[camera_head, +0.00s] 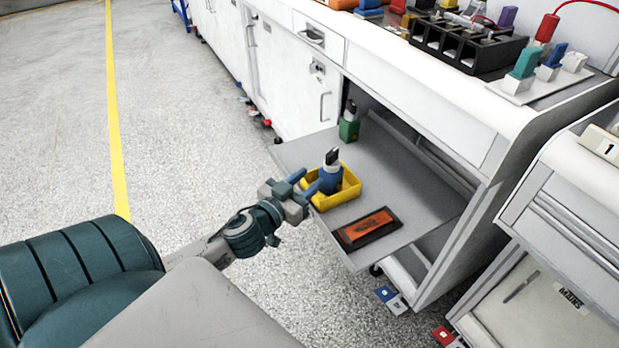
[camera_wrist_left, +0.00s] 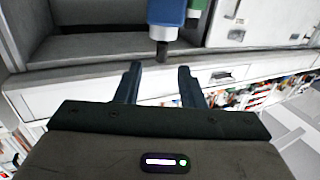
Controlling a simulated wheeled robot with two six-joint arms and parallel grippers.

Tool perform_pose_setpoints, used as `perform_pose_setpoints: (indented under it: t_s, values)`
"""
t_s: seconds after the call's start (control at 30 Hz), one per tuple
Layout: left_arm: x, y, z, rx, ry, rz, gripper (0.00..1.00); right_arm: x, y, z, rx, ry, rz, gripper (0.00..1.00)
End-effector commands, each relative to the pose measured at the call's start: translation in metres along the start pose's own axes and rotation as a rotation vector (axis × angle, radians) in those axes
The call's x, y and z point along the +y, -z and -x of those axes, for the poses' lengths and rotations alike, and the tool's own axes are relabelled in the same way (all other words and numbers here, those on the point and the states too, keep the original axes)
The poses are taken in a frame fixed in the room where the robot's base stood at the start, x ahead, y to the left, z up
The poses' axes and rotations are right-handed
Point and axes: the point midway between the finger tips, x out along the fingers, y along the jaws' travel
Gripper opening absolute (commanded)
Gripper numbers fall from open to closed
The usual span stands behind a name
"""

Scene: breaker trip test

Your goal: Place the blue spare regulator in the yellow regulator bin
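The blue spare regulator (camera_head: 329,179), with a dark top, stands upright inside the yellow regulator bin (camera_head: 348,193) on the pulled-out grey shelf in the head view. Its base is hidden by the bin wall. My left gripper (camera_head: 305,184) is at the bin's left side, close to the regulator. In the left wrist view the fingers (camera_wrist_left: 159,72) are spread with nothing between them. The blue regulator (camera_wrist_left: 166,12) shows upside down just beyond the fingertips there, its dark tip pointing down the picture. The bin is not visible in that view. My right gripper is not in view.
A green regulator (camera_head: 349,128) stands on the shelf (camera_head: 400,180) behind the bin. A black tray with an orange insert (camera_head: 370,228) lies nearer the shelf's front corner. The white cabinet counter (camera_head: 440,85) overhangs the shelf's right side. Open floor lies left.

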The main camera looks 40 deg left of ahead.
Motion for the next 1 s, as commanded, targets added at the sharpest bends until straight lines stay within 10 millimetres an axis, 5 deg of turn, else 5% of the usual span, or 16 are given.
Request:
perform_pose_setpoints:
  t_s: [0.3, 0.5, 1.0]
  values:
    - [0.068, -0.058, 0.068, -0.216, -0.003, 0.074, 0.36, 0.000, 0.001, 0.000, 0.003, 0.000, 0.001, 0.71]
    - [0.111, -0.068, 0.104, -0.298, -0.056, 0.095, 0.36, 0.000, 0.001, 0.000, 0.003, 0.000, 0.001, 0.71]
    - [0.128, -0.067, 0.116, -0.313, -0.087, 0.091, 0.36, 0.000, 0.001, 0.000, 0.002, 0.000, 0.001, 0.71]
